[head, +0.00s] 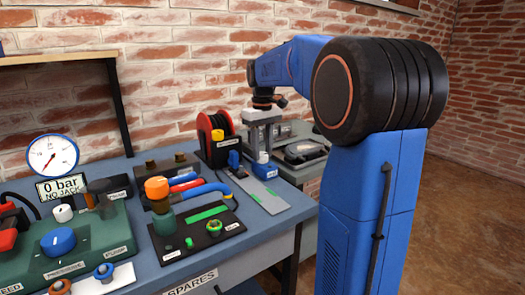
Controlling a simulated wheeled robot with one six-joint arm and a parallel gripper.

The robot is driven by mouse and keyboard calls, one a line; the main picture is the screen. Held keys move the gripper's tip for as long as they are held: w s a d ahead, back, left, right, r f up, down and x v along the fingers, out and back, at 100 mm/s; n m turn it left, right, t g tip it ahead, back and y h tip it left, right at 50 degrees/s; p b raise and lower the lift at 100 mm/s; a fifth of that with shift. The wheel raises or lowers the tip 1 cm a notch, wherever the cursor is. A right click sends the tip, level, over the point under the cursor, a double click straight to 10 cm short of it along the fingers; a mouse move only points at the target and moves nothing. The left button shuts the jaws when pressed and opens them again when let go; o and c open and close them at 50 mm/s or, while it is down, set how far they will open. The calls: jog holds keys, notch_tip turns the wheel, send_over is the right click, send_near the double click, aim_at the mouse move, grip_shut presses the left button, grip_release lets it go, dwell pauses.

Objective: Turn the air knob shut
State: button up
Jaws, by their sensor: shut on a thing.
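A green control panel (103,247) at the left carries a large round blue knob (58,241) and a small white knob (62,213). The label by the blue knob seems to read pressure. I cannot tell from the small labels which knob is the air knob. My gripper (263,146) is far to the right of the panel, over the back right of the bench, pointing down. It is shut on a small blue-and-white piece (263,160), partly hidden by the fingers. Whether the piece touches the surface is unclear.
A dial gauge (53,156) stands over a sign (61,187) reading 0 bar, no jack. The brick wall closes the back.

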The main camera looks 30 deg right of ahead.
aim_at(263, 154)
jog(key=m, duration=0.4)
jog(key=shift+m, duration=0.3)
jog(key=m, duration=0.4)
jog(key=shift+m, duration=0.3)
jog(key=o, duration=1)
jog(key=shift+o, duration=0.2)
jog(key=shift+r, duration=0.1)
notch_tip(263, 154, up, 17)
